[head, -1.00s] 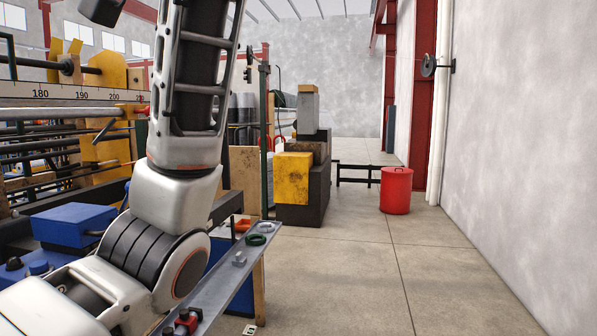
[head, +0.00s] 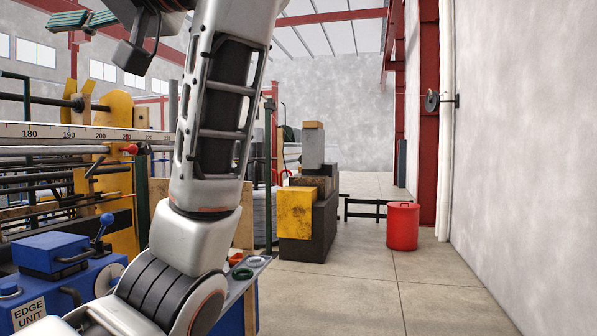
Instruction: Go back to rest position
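My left arm (head: 218,110) rises from the lower left, bends at a large ribbed joint and runs up out of the top of the head view. A dark angular part (head: 135,55) with a cable shows beside its upper end; I cannot tell what it is. No gripper fingers can be made out, so whether the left gripper is open or shut is hidden. My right arm and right gripper are not in view. Nothing is seen held.
A blue edge unit (head: 85,285) and the machine's scale bar (head: 60,133) stand close at the left. A narrow tray (head: 258,262) shows partly behind my arm. Dark and yellow blocks (head: 297,213) and a red bin (head: 402,226) stand farther back. The right floor is clear.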

